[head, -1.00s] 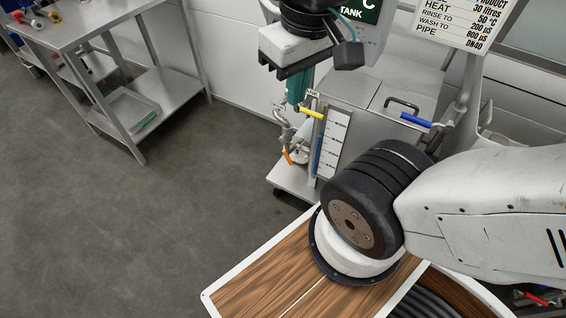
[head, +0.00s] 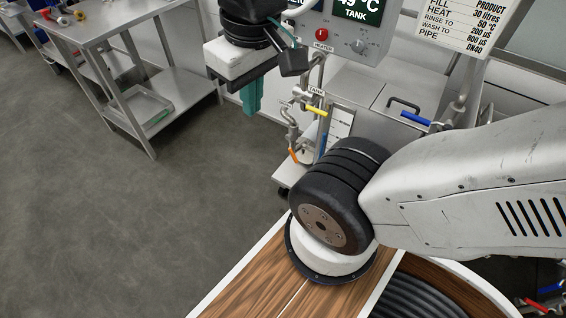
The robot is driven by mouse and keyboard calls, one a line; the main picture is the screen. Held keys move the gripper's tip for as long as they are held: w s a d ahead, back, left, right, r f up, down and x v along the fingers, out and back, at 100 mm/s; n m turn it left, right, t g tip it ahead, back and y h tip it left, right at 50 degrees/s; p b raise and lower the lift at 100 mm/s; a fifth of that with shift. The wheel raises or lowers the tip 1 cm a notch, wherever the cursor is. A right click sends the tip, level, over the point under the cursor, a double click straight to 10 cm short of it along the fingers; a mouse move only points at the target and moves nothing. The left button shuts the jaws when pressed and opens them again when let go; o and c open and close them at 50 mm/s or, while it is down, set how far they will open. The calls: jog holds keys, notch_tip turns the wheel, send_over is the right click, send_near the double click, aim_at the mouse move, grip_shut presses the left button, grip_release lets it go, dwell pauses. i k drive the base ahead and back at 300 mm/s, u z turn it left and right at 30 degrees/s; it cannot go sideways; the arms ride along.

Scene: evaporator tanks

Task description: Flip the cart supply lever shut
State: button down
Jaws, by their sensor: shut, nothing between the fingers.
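The cart (head: 352,87) is a steel tank unit with pipes and coloured levers on its left side. A yellow lever (head: 316,111) sits beside a small tag reading TANK and points right and slightly down. An orange lever (head: 293,156) hangs lower on the pipe to the left. A blue lever (head: 415,118) lies at the right of the tank. I cannot read which one is marked as supply. My gripper (head: 251,108) has teal fingers pointing down, closed together and empty. In the picture it is left of the yellow lever and apart from it.
A control box (head: 340,30) with a red heater knob and a display stands above the pipes. A steel shelf table (head: 150,70) is at the left, with open grey floor (head: 130,220) before it. My arm covers the right foreground.

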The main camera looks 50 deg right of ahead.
aim_at(288, 137)
jog(key=z, duration=0.05)
jog(key=k, duration=0.2)
jog(key=z, duration=0.9)
